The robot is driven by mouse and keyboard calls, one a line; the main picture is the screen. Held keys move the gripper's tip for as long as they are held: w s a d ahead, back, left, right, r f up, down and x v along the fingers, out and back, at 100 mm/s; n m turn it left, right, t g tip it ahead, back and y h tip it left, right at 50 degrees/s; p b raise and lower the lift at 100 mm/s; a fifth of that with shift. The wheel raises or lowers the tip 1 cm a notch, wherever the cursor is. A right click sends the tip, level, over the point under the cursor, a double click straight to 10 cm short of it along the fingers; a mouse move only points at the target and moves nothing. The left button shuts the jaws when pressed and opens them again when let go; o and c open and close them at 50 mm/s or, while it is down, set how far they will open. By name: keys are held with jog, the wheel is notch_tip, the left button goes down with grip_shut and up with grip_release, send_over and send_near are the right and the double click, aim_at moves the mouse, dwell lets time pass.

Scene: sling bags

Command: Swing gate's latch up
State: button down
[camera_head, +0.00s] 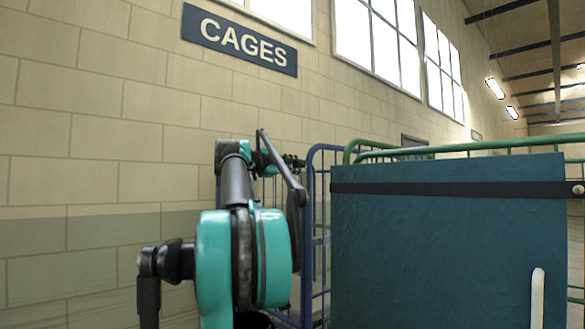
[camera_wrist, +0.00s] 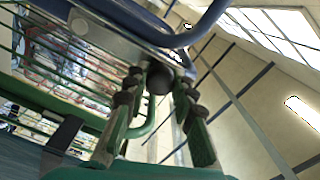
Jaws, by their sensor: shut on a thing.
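The latch (camera_wrist: 112,38) is a grey metal bar with round bolt heads along the blue frame in the wrist view. A black knob (camera_wrist: 159,78) stands at its end. My gripper (camera_wrist: 158,82) has one finger on each side of this knob and is shut on it; the fingers partly hide what lies behind. In the head view my gripper (camera_head: 292,162) is small, at the top of the blue cage (camera_head: 311,200), and the latch cannot be made out there. The gate itself is not clearly told apart from the cage bars.
A large dark teal panel (camera_head: 440,250) with a black strap (camera_head: 450,189) fills the right foreground. A green cage frame (camera_head: 480,146) runs behind it; green bars (camera_wrist: 60,70) also show in the wrist view. A block wall (camera_head: 80,150) stands at left.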

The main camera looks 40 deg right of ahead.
jog(key=shift+s+m, duration=0.25)
jog(key=shift+m, duration=0.05)
jog(key=c, duration=1.2)
grip_release()
jog(key=shift+a, duration=0.1)
jog(key=a, duration=0.8)
jog(key=s+a, duration=0.1)
jog(key=a, duration=0.2)
jog(key=shift+a, duration=0.4)
